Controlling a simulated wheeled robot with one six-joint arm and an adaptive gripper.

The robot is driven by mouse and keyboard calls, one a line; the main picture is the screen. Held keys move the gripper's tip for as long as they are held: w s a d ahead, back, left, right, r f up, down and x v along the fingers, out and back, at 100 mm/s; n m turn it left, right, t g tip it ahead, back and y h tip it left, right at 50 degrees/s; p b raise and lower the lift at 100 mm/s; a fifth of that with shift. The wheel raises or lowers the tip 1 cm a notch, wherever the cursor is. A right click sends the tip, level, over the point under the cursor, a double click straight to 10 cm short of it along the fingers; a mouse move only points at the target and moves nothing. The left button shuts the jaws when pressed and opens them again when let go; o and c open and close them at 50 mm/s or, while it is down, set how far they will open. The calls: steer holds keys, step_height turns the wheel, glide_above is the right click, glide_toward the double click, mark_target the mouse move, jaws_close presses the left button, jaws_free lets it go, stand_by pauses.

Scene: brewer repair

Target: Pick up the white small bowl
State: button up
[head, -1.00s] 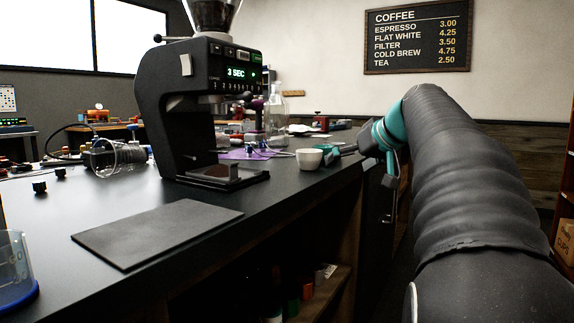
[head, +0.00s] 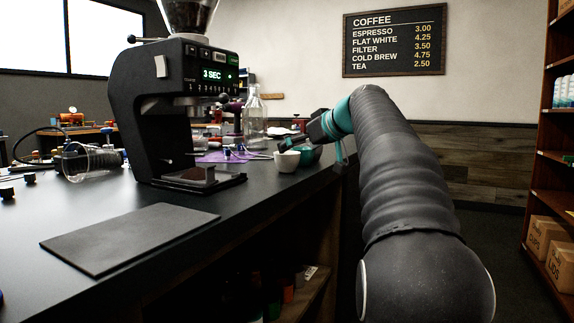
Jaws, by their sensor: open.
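The white small bowl (head: 287,161) stands upright on the dark counter, right of the coffee grinder and near the counter's right edge. My gripper (head: 291,142) is above and slightly behind the white bowl, reaching in from the right. It is open and looks empty. Its fingers are small and dark here, and I cannot tell whether they touch the bowl.
The black grinder (head: 165,110) stands left of the bowl. A dark flat mat (head: 130,238) lies on the front counter.

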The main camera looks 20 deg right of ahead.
steer(key=shift+f+x, duration=0.15)
steer(key=shift+x, duration=1.15)
steer(key=shift+f+x, duration=0.15)
steer(key=shift+x, duration=1.15)
steer(key=shift+s, duration=0.2)
steer(key=c, duration=1.3)
